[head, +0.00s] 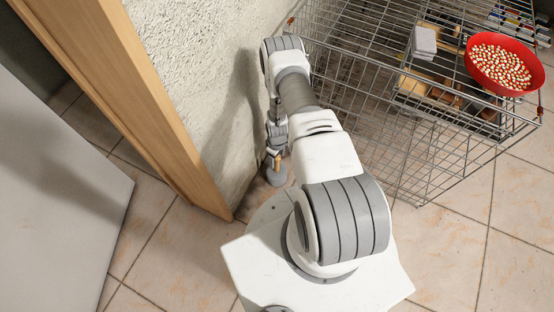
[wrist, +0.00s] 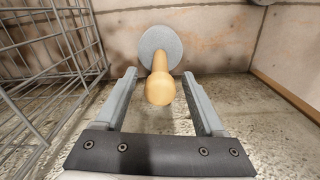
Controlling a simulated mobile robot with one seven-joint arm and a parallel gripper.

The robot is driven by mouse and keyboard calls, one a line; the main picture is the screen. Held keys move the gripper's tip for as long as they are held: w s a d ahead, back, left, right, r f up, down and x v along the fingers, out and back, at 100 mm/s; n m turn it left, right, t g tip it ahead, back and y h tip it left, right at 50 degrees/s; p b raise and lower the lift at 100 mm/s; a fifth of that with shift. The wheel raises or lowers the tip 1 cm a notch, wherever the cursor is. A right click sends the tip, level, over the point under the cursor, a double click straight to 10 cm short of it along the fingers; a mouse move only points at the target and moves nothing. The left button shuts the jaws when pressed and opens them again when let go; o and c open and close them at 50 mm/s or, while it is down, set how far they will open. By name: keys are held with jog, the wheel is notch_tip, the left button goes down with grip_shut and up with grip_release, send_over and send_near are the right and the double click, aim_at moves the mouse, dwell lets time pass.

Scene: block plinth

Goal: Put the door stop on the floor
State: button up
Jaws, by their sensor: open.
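The door stop has a pale wooden peg and a round grey disc; in the head view its disc (head: 276,176) shows low beside the rough wall. In the wrist view the door stop's peg (wrist: 160,88) points toward the camera, with the disc behind it. My gripper (wrist: 161,80) is open, with one finger on each side of the peg and a visible gap on both sides. In the head view my gripper (head: 276,150) points down just above the disc. I cannot tell whether the disc touches the floor (head: 180,240).
A wire shopping cart (head: 385,150) stands close to the right of my gripper, holding boxes and a red bowl (head: 505,88). The rough wall (head: 215,90) and wooden door frame (head: 130,95) are close on the left. Tiled floor is clear at lower right.

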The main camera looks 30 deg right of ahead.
notch_tip(320, 180, up, 10)
jog(key=p, duration=0.3)
jog(key=shift+f, duration=0.1)
dwell(0.4)
